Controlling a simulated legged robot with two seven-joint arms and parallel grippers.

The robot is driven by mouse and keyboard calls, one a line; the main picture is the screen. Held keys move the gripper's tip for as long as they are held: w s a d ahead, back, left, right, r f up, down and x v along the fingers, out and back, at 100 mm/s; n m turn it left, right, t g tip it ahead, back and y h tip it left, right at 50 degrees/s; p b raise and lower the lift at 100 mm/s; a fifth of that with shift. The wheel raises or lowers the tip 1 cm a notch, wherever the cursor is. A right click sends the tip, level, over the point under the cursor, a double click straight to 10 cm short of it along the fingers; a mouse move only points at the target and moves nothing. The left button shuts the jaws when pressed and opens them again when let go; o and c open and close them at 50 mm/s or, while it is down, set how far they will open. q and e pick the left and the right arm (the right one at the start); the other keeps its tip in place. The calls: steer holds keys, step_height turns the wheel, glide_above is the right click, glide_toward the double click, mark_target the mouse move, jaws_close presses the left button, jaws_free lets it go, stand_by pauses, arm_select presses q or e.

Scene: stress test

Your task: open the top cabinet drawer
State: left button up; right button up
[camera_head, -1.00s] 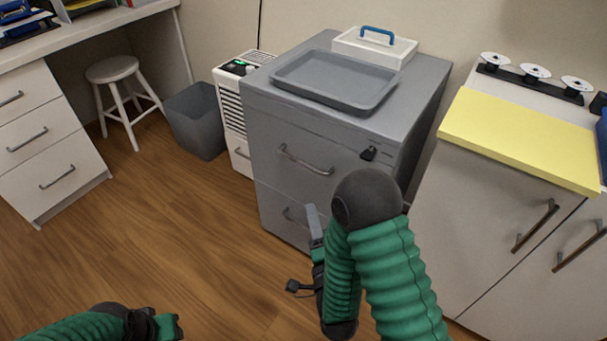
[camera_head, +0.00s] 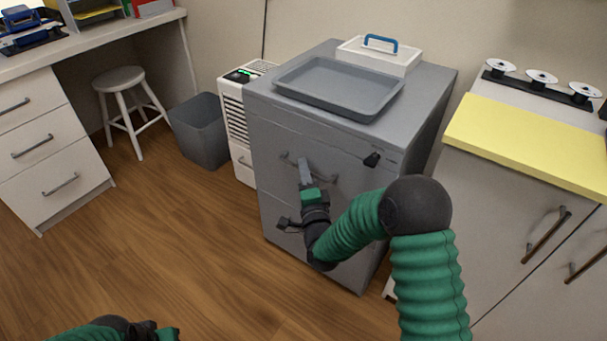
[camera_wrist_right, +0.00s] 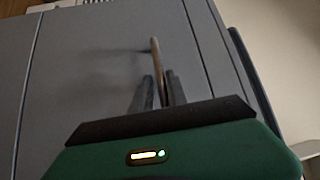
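The grey cabinet (camera_head: 420,115) stands in the middle of the head view. My left gripper (camera_head: 168,333) is at the bottom edge, mostly cut off.
A grey tray (camera_head: 335,108) and a white box with a blue handle (camera_head: 378,60) sit on the cabinet. A white appliance (camera_head: 236,130) and grey bin (camera_head: 200,135) stand to its left. White cupboards (camera_head: 490,220) are close on the right. The floor in front is clear.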

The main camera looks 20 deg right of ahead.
steer(key=shift+c, duration=0.3)
jaws_close()
steer(key=shift+f, duration=0.15)
stand_by(1.0)
